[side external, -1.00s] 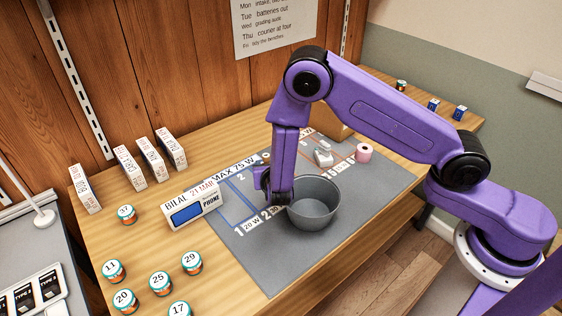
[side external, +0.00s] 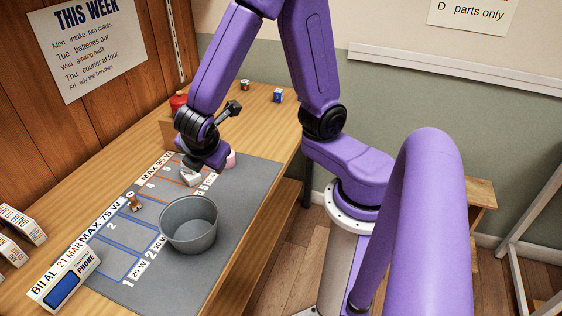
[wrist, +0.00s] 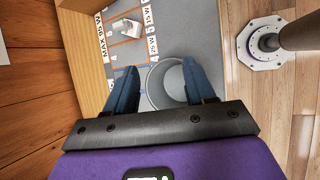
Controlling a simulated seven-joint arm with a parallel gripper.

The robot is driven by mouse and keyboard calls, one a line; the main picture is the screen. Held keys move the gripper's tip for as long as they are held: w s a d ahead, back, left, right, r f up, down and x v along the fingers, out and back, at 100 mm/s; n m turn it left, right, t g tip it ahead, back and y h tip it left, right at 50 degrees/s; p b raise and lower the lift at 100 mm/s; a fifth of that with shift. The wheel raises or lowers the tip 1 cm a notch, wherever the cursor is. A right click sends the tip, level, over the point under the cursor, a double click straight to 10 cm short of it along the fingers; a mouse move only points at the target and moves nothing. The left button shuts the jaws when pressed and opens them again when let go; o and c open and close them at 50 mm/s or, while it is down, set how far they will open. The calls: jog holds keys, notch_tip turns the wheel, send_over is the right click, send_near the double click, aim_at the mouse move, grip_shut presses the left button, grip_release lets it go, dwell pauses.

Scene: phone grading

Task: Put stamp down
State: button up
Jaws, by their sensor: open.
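A small brown object, apparently the stamp (side external: 134,202), stands on the blue-lined part of the grey mat (side external: 205,280), left of the grey bowl (side external: 189,224) in the side view. It is too small there to make out detail. My gripper (wrist: 158,72) is open, with nothing between its fingers. It is above the far part of the mat, apart from the stamp. In the side view its fingers are hidden or too dark to tell. In the wrist view the bowl (wrist: 165,88) shows beyond the fingers, and I cannot make out the stamp there.
A white device (side external: 190,176) lies on the orange-lined part of the mat, with a pink roll (side external: 232,159) close by. The labelled phone box (side external: 66,281) is at the near left. A wooden box (wrist: 82,28) stands beside the mat. Small white boxes (side external: 22,223) stand at far left.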

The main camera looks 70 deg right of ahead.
jog(key=s+r+m+g+y, duration=0.2)
jog(key=s+y, duration=0.1)
jog(key=s, duration=0.5)
jog(key=s+r+m+g+y, duration=0.1)
jog(key=s+m+y, duration=0.1)
jog(key=s, duration=0.7)
jog(key=shift+r+g+y, duration=0.4)
jog(key=shift+y, duration=0.2)
